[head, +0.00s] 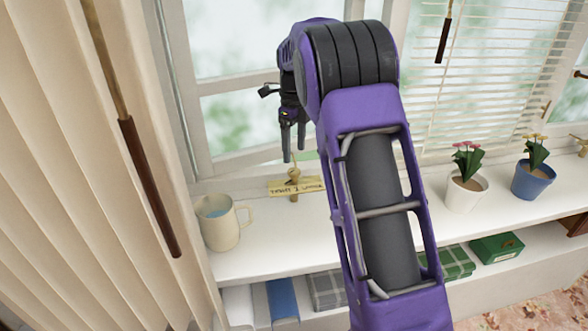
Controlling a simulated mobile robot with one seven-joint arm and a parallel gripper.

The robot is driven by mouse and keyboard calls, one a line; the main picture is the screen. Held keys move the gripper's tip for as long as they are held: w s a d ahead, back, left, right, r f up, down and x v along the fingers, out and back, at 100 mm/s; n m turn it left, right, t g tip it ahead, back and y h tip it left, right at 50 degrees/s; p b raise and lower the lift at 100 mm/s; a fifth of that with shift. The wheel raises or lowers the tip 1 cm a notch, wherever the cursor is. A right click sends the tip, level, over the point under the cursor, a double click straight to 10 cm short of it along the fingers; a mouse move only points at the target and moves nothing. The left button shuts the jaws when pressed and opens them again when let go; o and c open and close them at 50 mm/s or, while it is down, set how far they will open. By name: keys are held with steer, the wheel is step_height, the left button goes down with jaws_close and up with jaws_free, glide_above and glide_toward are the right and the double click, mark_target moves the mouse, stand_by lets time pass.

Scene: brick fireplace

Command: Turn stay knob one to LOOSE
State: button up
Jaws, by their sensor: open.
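A small brass stay knob (293,174) stands at the window's bottom edge, behind the white sill. A cream label plate (309,186) sits at it, with small lettering on either side of a central mark; the words are too small to read surely. My gripper (293,155) hangs pointing down just above the knob, its two dark fingers apart and empty. The fingertips look close to the knob, but I cannot tell the gap in depth. Which way the knob is turned is not clear. My purple arm covers the sill to the right of the plate.
A cream mug (222,222) stands on the sill at left, near the curtain (60,190). Potted flowers in a white pot (466,194) and a blue pot (534,181) stand at right. Wooden-handled wands hang at left (150,190) and top right (444,40). Boxes lie below.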

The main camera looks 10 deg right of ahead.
mark_target(294, 170)
step_height(294, 170, down, 6)
steer(key=shift+f+b, duration=0.1)
steer(key=shift+b, duration=0.25)
steer(key=shift+c, duration=0.3)
jaws_close()
